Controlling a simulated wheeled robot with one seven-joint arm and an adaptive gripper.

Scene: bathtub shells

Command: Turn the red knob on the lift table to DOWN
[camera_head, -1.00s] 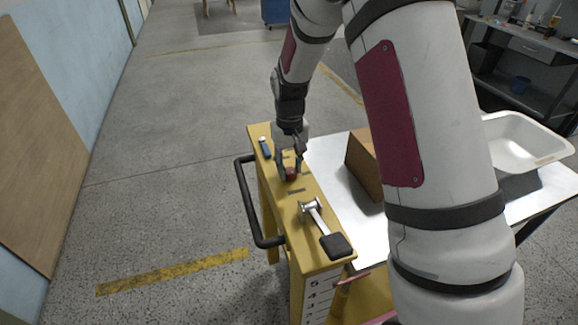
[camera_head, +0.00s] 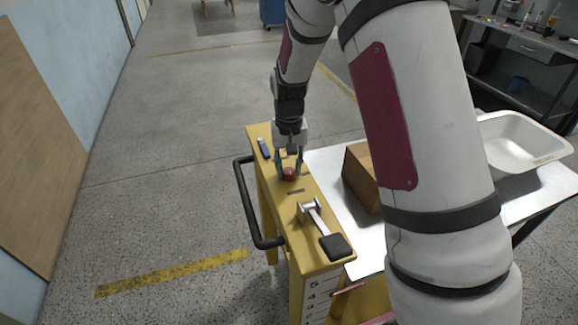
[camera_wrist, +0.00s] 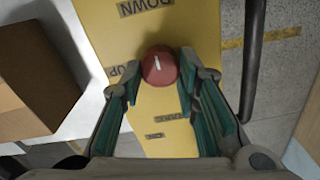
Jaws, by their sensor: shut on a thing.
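The red knob (camera_wrist: 159,66) sits on the yellow top panel of the lift table (camera_head: 318,253). It also shows small in the head view (camera_head: 289,174). My gripper (camera_wrist: 160,70) is shut on the knob, one finger on either side. The white mark on the knob runs nearly upright in the wrist view and leans slightly toward the DOWN label (camera_wrist: 145,6). The UP label (camera_wrist: 122,70) is left of the knob, partly behind a finger.
A lever with a black pad (camera_head: 335,245) and a small blue item (camera_head: 264,148) are on the panel. A black handle (camera_head: 247,205) runs along its left side. A cardboard box (camera_head: 361,178) and a white basin (camera_head: 520,140) stand on the table's white surface.

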